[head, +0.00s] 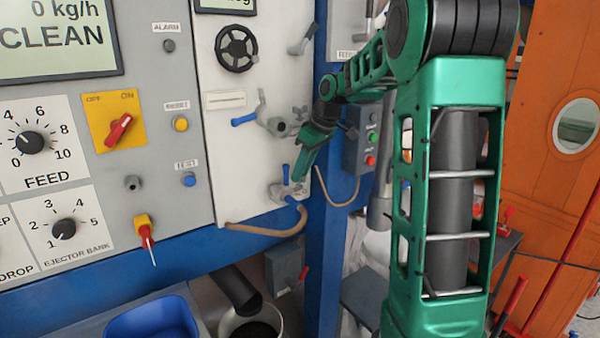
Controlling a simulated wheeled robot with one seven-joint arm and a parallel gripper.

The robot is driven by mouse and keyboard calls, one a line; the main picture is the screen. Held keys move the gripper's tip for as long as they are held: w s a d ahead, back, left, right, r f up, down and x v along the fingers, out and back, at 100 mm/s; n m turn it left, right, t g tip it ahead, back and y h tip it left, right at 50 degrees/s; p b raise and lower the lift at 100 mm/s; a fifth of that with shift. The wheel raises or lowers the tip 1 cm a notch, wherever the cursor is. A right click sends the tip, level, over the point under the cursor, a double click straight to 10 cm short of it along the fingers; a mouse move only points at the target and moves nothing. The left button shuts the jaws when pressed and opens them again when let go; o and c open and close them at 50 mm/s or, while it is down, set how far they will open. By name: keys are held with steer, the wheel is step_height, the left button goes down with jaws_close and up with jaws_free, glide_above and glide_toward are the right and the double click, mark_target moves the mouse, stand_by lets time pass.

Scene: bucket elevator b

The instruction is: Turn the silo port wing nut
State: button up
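My green arm reaches from the right across to the white panel. My gripper (299,178) is at its far end, pointing down toward a small metal fitting (285,192) with blue handles low on the white panel. The gripper tip is close to this fitting; I cannot tell whether they touch. The fingers are too small to show whether they are open or shut. I cannot make out a wing nut for certain. An orange wall or vessel (545,215) with a round port window (576,125) stands at the right, well away from my gripper; no wing nut is clear on it.
Above the fitting are a metal valve with a blue lever (268,121) and a black handwheel (236,48). A tan hose (275,228) runs from the fitting. A grey button box (366,140) is on the blue post. A control panel (185,90) fills the left.

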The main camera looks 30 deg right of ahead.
steer(key=v, duration=1)
steer(key=shift+r, duration=0.3)
steer(key=shift+s+d, duration=0.1)
steer(key=shift+c, duration=0.6)
